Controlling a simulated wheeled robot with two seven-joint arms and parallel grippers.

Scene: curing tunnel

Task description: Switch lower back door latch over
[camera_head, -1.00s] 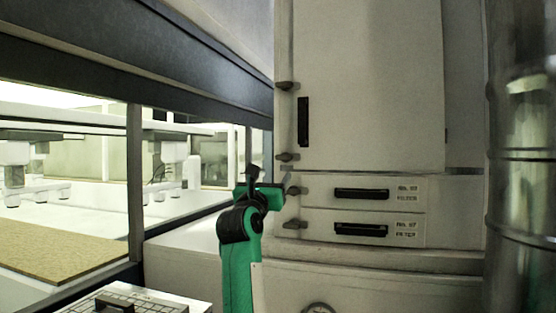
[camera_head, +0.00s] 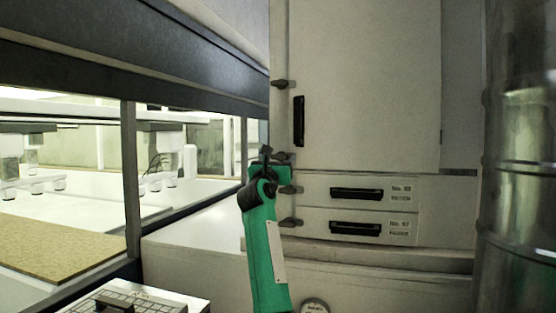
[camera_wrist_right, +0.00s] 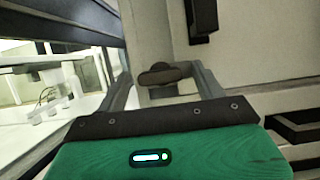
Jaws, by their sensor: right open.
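The back door (camera_head: 365,90) is a tall pale cabinet door, and it is shut. Its lower latch (camera_head: 284,156) is a small dark knob-like lever at the door's lower left edge, partly hidden by my right gripper (camera_head: 271,157). In the right wrist view the latch (camera_wrist_right: 160,74) lies roughly sideways between the two grey fingers of my open right gripper (camera_wrist_right: 163,88). I cannot tell whether a finger touches it. The upper latch (camera_head: 280,84) sits higher on the same edge. My left gripper is out of view.
A shiny metal column (camera_head: 520,170) stands at the right. The glazed tunnel with a dark frame (camera_head: 131,180) is at the left.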

